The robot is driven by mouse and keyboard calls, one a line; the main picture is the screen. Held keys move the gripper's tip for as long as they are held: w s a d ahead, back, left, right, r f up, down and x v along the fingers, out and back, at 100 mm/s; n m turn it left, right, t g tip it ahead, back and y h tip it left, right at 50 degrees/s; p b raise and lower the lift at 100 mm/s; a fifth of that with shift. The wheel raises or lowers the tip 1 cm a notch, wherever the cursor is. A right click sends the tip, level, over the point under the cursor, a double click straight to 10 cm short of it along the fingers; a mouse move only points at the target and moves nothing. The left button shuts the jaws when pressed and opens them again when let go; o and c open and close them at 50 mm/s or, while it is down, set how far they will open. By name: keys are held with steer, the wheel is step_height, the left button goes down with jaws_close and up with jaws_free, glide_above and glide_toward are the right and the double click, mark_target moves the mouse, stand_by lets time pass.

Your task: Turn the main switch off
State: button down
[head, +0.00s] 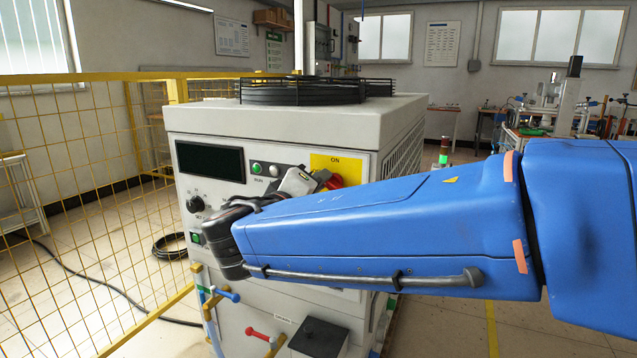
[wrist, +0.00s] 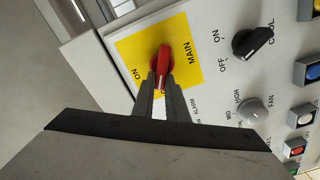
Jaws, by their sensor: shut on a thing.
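The main switch is a red rotary handle (wrist: 163,58) on a yellow plate (wrist: 190,75) marked ON and MAIN. In the wrist view my gripper (wrist: 161,80) has its two grey fingers shut on the lower part of the handle, one on each side. The handle lies nearly upright in that picture, across the direction of the ON mark at left. Lettering below it is mostly hidden by the fingers. In the head view the red handle (head: 335,182) shows partly beyond my gripper (head: 321,178), below the ON mark on the yellow plate (head: 340,161).
A black COOL knob (wrist: 253,42), a grey FAN knob (wrist: 253,112) and several buttons sit beside the plate. A yellow mesh fence (head: 75,160) stands at left.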

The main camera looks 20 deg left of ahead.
steer(key=c, duration=1.8)
jaws_free()
steer(key=shift+d, duration=0.1)
steer(key=shift+o, duration=0.2)
steer(key=shift+f, duration=0.15)
steer(key=s+a, duration=0.1)
steer(key=s, duration=1.6)
steer(key=shift+s+a, duration=0.2)
